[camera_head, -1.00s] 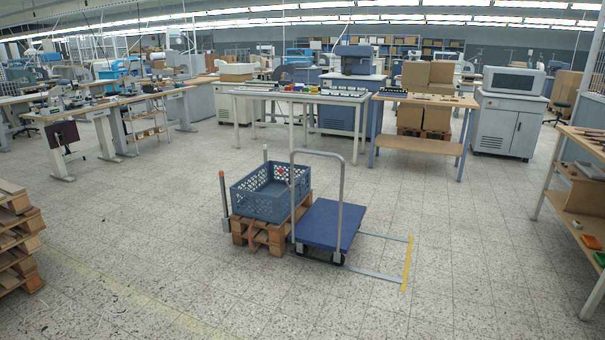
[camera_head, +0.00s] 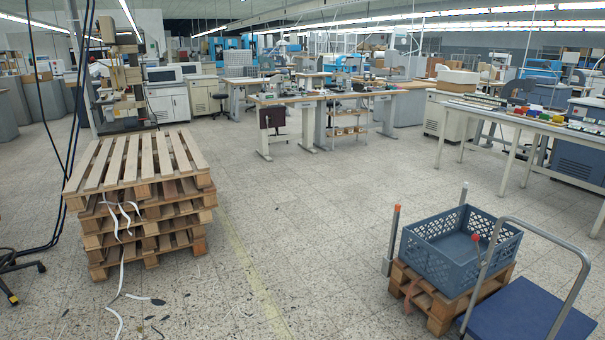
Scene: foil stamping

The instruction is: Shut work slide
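No work slide can be clearly made out. A tall press-like machine (camera_head: 122,70) stands at the far left behind the pallet stack, with a flat bed low on its front. It is too small to tell whether any slide on it is out or in. Neither of my grippers shows in the head view.
A stack of wooden pallets (camera_head: 140,196) with loose white straps stands at the left front. A blue-grey crate (camera_head: 450,272) sits on a pallet at the lower right, beside a blue platform cart (camera_head: 528,312). Workbenches (camera_head: 300,98) line the back. The middle floor is clear.

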